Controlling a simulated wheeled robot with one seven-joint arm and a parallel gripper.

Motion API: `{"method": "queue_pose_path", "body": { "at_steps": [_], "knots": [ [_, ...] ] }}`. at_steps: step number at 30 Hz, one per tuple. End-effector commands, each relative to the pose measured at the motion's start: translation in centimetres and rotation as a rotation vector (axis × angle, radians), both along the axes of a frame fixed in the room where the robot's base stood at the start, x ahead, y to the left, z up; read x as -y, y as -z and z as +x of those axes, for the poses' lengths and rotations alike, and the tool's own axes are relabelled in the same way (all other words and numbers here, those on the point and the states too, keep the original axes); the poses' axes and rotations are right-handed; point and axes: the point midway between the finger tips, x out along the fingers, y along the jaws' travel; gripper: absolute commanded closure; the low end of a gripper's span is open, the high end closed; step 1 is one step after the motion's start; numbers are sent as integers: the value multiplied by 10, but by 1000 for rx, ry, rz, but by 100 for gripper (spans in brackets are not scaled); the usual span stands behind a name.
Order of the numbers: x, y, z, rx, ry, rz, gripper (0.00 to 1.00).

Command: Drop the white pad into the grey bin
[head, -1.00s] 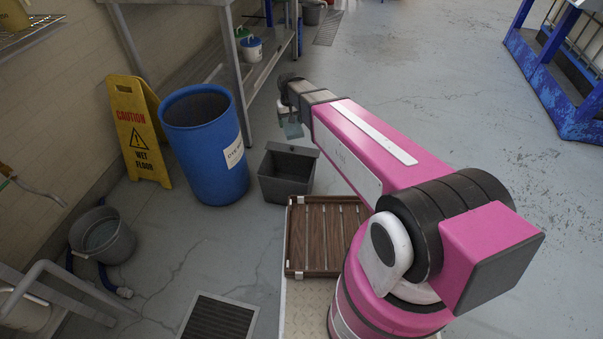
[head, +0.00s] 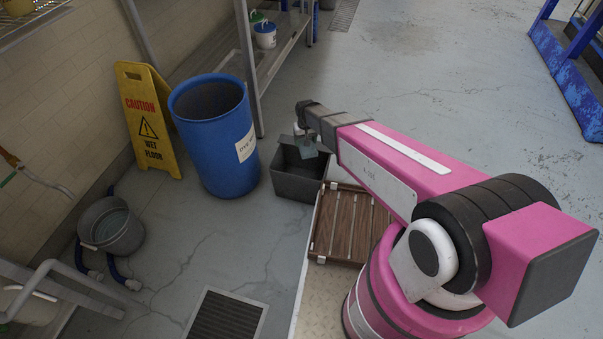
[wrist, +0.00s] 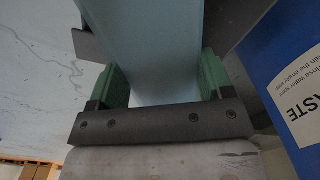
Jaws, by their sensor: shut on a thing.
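The pad (wrist: 155,45), pale bluish white in this light, is held between the green fingers of my gripper (wrist: 163,82) in the wrist view. In the head view the pad (head: 309,149) hangs below my gripper (head: 303,140), small and partly hidden by it. The grey bin (head: 292,186) stands open on the floor below and beside the blue drum. The pad and gripper overlap the bin's far right rim in the head view; I cannot tell how high above it they are.
A blue drum (head: 218,145) with a white label stands just left of the bin; its side also fills the right of the wrist view (wrist: 285,60). A yellow wet-floor sign (head: 148,128), a grey bucket (head: 112,232) and a metal table leg (head: 250,85) are nearby.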

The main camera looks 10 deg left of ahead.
Motion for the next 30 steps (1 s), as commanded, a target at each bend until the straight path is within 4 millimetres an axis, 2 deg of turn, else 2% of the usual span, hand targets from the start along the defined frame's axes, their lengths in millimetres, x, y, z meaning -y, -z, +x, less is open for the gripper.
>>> {"method": "queue_pose_path", "body": {
  "at_steps": [10, 21, 22, 24, 30],
  "knots": [
    [0, 37, 1, -1, 0, 0, 57],
    [0, 44, 0, 0, 0, 0, 57],
    [0, 44, 0, 0, 0, 0, 20],
    [0, 44, 0, -1, 0, 0, 0],
    [0, 44, 0, -1, 0, 0, 0]
  ]
}}
